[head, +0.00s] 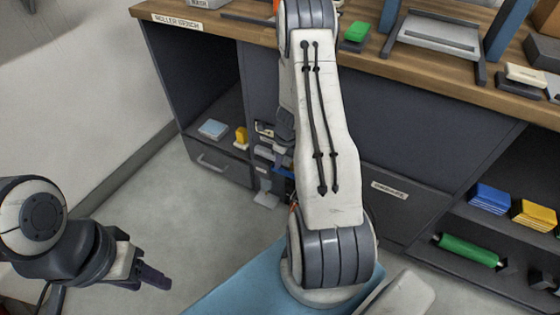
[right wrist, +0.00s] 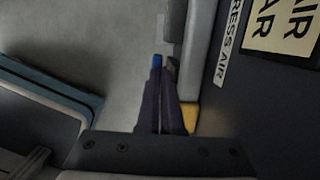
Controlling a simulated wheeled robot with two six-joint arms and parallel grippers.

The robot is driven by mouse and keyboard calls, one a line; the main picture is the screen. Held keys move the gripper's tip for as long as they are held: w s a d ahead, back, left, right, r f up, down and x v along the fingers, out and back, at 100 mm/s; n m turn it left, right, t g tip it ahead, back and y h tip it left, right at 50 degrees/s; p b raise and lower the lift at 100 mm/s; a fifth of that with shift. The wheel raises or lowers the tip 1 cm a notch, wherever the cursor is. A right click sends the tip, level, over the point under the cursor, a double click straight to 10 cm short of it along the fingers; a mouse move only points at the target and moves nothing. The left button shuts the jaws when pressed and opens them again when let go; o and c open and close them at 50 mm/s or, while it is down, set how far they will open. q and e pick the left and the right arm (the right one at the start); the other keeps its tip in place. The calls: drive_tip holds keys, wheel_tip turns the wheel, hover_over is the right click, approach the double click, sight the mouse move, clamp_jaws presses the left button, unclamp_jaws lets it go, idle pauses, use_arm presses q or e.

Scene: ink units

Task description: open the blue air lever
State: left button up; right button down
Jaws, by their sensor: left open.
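The blue air lever (right wrist: 157,62) shows only as a small blue piece just beyond my right fingertips in the right wrist view. A little blue (head: 282,171) also shows beside my arm in the head view; the rest is hidden. My right gripper (right wrist: 162,78) has its two dark fingers close together, with only a thin line between them. Its tips are at the lever, but I cannot tell whether they touch it. In the head view my right arm covers much of this spot. My left gripper (head: 152,277) is open and empty over the floor at lower left.
The roller bench (head: 215,22) has a wooden top and dark cabinets below. A "PRESS AIR" label (right wrist: 229,45) is on the dark panel right of my right fingers. A yellow part (right wrist: 190,118) sits close beside them. The floor (head: 190,235) at left is clear.

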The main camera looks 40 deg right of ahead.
drive_tip(key=shift+s+a+r+p, duration=0.15)
drive_tip(key=shift+a+p, duration=0.2)
drive_tip(key=shift+p, duration=0.45)
drive_tip(key=shift+d+r+p, duration=0.15)
drive_tip(key=shift+r+p, duration=0.45)
drive_tip(key=shift+r, duration=0.05)
wheel_tip(320, 180, up, 9)
drive_tip(key=p, duration=0.9)
drive_tip(key=shift+f, duration=0.15)
